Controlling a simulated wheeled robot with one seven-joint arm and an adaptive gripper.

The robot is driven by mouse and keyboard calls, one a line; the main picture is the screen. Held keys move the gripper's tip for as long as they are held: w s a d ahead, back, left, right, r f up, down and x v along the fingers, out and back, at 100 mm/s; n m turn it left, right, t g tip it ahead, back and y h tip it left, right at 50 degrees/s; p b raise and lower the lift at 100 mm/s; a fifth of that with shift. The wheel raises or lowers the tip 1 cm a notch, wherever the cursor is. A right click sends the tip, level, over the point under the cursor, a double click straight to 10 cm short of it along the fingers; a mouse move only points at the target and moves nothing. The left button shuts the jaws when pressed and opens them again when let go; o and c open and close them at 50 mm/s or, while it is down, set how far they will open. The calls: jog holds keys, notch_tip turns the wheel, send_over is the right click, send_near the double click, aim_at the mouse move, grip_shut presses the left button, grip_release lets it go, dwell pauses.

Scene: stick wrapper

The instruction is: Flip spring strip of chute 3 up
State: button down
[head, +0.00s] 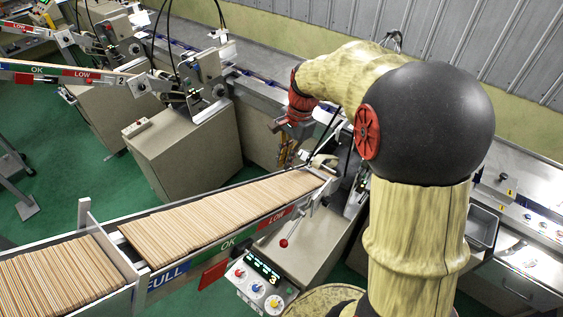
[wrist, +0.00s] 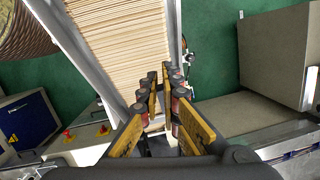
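Chute 3 (head: 217,268) is the near chute, its sloping bed full of pale wooden sticks (head: 215,215). Its narrow lower end is at the middle of the head view, beside my gripper (head: 293,150). In the wrist view my gripper (wrist: 166,98) reaches over this end of the stick row (wrist: 125,45). Its yellow fingers with dark red and grey pads stand apart, with a gap between them and nothing clearly held. The spring strip cannot be made out for certain; my fingers and arm cover part of the chute end.
A control box (head: 262,282) with a lit display and knobs sits below the chute. A red-knobbed lever (head: 284,242) stands near it. Chute 2 (head: 60,75) and a beige cabinet (head: 185,150) are to the left. A metal counter (head: 525,225) lies to the right.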

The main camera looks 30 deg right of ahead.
jog(key=shift+w+d+r+g+y+p, duration=0.15)
jog(key=shift+w+d+r+y+p, duration=0.15)
jog(key=shift+d+r+y+p, duration=0.35)
jog(key=shift+w+d+r+g+y+p, duration=0.2)
jog(key=shift+w+d+r+y+p, duration=0.15)
jog(key=shift+d+p, duration=0.6)
jog(key=shift+w+d+r+g+y+p, duration=0.15)
jog(key=shift+w+d+r+y+p, duration=0.2)
jog(key=shift+d+r+p, duration=0.35)
jog(key=shift+f, duration=0.15)
jog(key=c, duration=2.1)
grip_release()
jog(key=shift+d, duration=0.15)
jog(key=shift+o, duration=0.5)
jog(key=v, duration=1.2)
